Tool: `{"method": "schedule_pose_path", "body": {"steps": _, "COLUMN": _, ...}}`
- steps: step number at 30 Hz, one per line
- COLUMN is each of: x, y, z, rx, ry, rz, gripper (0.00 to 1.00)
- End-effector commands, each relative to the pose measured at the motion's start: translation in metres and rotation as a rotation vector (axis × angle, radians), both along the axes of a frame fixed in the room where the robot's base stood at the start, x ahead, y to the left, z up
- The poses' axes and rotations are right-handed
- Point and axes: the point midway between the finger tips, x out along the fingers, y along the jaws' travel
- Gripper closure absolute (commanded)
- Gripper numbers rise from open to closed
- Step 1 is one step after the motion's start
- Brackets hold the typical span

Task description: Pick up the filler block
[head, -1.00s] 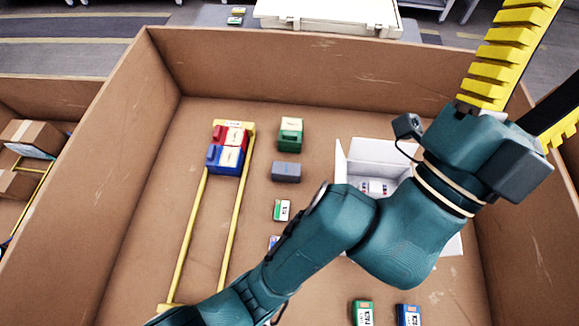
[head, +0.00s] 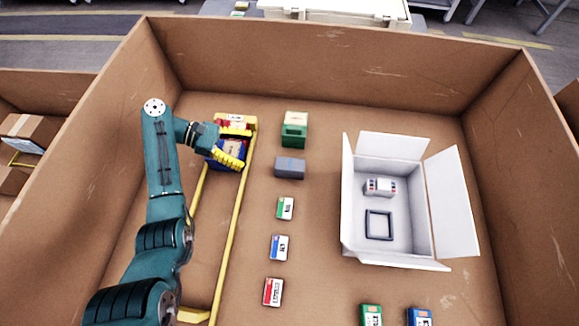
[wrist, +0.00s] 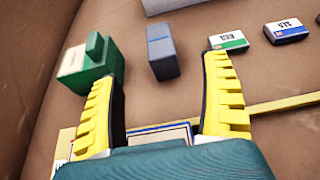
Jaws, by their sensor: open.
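A plain grey block (head: 289,167), which I take as the filler block, stands on the brown floor of the large bin, just in front of a green block (head: 294,130). In the wrist view the grey block (wrist: 162,52) shows upright beyond my fingertips, between their lines and apart from both. The green block (wrist: 90,62) is close by the left finger there.
Small green (head: 285,208), blue (head: 279,248) and red (head: 273,292) labelled boxes form a column. A white open carton (head: 392,259) at right holds a device and dark square frame.

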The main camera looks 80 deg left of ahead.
Motion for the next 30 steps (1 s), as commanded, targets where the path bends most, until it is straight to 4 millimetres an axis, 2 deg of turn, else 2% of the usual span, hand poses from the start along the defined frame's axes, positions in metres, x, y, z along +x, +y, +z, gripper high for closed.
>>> {"method": "schedule_pose_path", "body": {"steps": 4, "x": 0.023, "y": -0.012, "z": -0.019, "rx": -0.001, "ry": 0.002, "rz": -0.009, "gripper": 0.21}}
{"method": "schedule_pose_path", "body": {"steps": 13, "x": 0.083, "y": -0.035, "z": -0.039, "rx": -0.002, "ry": 0.001, "rz": -0.008, "gripper": 0.21}}
{"method": "schedule_pose_path", "body": {"steps": 19, "x": 0.101, "y": -0.041, "z": -0.048, "rx": -0.001, "ry": -0.001, "rz": -0.005, "gripper": 0.21}}
{"method": "schedule_pose_path", "body": {"steps": 25, "x": 0.132, "y": -0.052, "z": -0.063, "rx": -0.001, "ry": 0.001, "rz": -0.006, "gripper": 0.21}}
{"method": "schedule_pose_path", "body": {"steps": 30, "x": 0.14, "y": -0.055, "z": -0.064, "rx": -0.001, "ry": 0.0, "rz": -0.003, "gripper": 0.21}}
